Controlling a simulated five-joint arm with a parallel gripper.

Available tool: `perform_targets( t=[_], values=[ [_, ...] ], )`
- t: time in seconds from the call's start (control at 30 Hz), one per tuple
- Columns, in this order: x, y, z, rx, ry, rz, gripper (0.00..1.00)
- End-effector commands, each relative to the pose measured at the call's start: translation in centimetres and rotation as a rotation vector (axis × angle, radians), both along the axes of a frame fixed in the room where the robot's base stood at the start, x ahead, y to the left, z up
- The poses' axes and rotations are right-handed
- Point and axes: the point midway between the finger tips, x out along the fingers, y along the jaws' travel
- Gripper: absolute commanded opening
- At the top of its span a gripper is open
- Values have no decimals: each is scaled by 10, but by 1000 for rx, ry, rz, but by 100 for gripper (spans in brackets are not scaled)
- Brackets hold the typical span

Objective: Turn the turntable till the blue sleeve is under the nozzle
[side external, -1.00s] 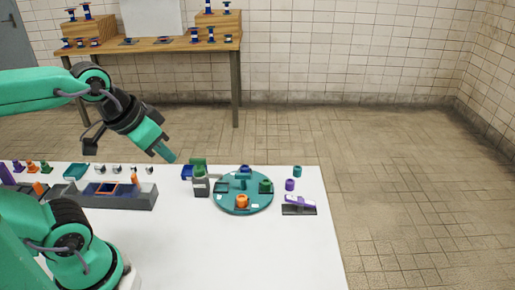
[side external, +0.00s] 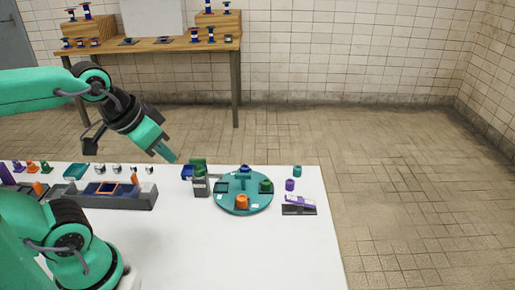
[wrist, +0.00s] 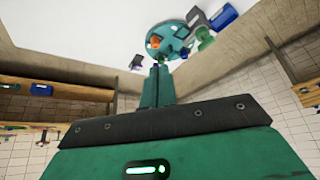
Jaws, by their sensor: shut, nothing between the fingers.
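The round teal turntable (side external: 228,203) lies on the white table, with a teal raised piece at its middle. The blue sleeve (side external: 245,168) is at its far edge. An orange sleeve (side external: 242,202) is at the near edge and a green one (side external: 265,186) at the right. A green-topped dark stand (side external: 200,185), seemingly the nozzle's, is at the left edge, apart from the blue sleeve. My gripper (side external: 170,157) is shut and empty, above and left of the stand. In the wrist view the turntable (wrist: 171,30) is beyond my fingers (wrist: 156,82).
A blue bin (side external: 187,173) is behind the stand. Right of the turntable are a purple sleeve (side external: 290,185), a teal sleeve (side external: 297,171) and a purple piece on a dark block (side external: 299,206). A grey tray (side external: 140,199) is at left. The table's front is clear.

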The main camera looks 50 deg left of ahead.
Motion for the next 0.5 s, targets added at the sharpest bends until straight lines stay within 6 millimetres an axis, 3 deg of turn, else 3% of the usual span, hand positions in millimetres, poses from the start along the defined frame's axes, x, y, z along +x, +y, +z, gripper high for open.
perform_targets(
  t=[0.03,0.2,0.5],
  values=[
    [0,0,0,0,0,0,0],
    [2,0,1,2,4,-4,33],
    [24,2,4,40,58,-75,33]
  ],
)
